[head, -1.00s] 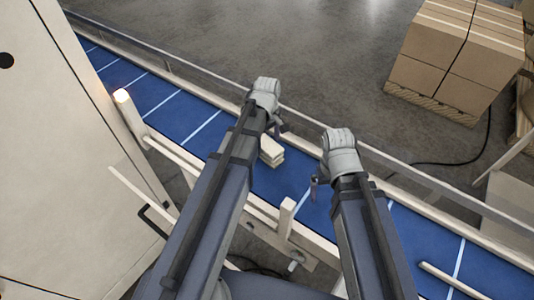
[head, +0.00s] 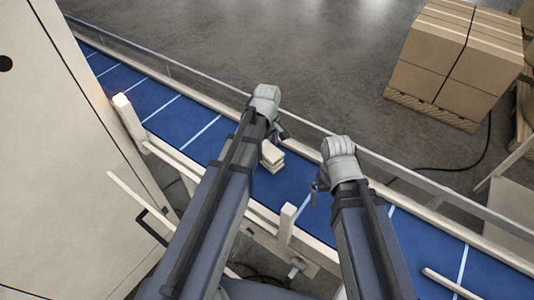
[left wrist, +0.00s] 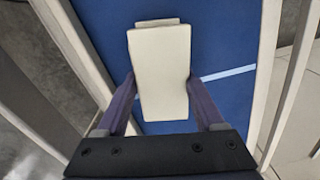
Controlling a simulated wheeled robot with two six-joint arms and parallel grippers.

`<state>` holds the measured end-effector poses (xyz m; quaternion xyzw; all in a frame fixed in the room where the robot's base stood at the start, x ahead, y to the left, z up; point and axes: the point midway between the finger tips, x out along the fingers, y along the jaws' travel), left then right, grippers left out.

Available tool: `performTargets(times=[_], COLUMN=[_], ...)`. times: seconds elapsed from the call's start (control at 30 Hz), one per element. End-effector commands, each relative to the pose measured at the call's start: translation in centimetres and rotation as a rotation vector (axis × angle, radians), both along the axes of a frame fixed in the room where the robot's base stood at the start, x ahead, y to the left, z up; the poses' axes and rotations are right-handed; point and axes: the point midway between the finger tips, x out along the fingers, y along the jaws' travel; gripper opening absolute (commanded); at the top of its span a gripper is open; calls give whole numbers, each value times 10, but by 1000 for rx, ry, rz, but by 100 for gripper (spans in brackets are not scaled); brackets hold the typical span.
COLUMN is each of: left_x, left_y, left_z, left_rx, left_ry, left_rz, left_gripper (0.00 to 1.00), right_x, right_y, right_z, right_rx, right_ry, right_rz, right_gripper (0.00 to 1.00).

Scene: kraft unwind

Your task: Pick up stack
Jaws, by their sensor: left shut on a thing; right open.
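The stack (head: 271,157) is a small pile of cream-white flat blocks on the blue conveyor belt, partly hidden by my left arm in the head view. In the left wrist view the stack (left wrist: 160,75) lies between the two fingers, its top piece a little offset from the one below. My left gripper (left wrist: 163,98) is shut on the stack, a finger against each long side. In the head view my left gripper (head: 279,135) is at the stack's upper edge. My right gripper (head: 316,187) is open and empty above the belt, to the right of the stack.
The blue belt (head: 180,109) with white cross lines runs diagonally between pale rails (head: 425,190). A post with a lit top (head: 121,101) stands at left beside a large pale cabinet (head: 60,170). Strapped cartons (head: 455,60) on a pallet stand at upper right, beyond the belt.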

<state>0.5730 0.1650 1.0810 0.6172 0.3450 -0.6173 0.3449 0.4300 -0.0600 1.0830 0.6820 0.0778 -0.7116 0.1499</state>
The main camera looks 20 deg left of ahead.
Motion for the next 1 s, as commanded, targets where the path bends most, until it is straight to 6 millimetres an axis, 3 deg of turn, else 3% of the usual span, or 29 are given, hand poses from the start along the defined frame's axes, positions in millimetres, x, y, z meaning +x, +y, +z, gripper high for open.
performTargets(times=[0.1, 0.57, 1.0], left_x=[0, 0, 0], left_y=[0, 0, 0], left_z=[0, 10, 72], left_rx=[0, 0, 0], left_ry=[0, 0, 0], left_rz=[0, 0, 0], left_gripper=[14, 14, 14], right_x=[0, 0, 0], right_y=[0, 0, 0], right_z=[0, 10, 72], right_rx=[0, 0, 0], right_ry=[0, 0, 2], right_rz=[0, -2, -3], right_gripper=[100, 100, 100])
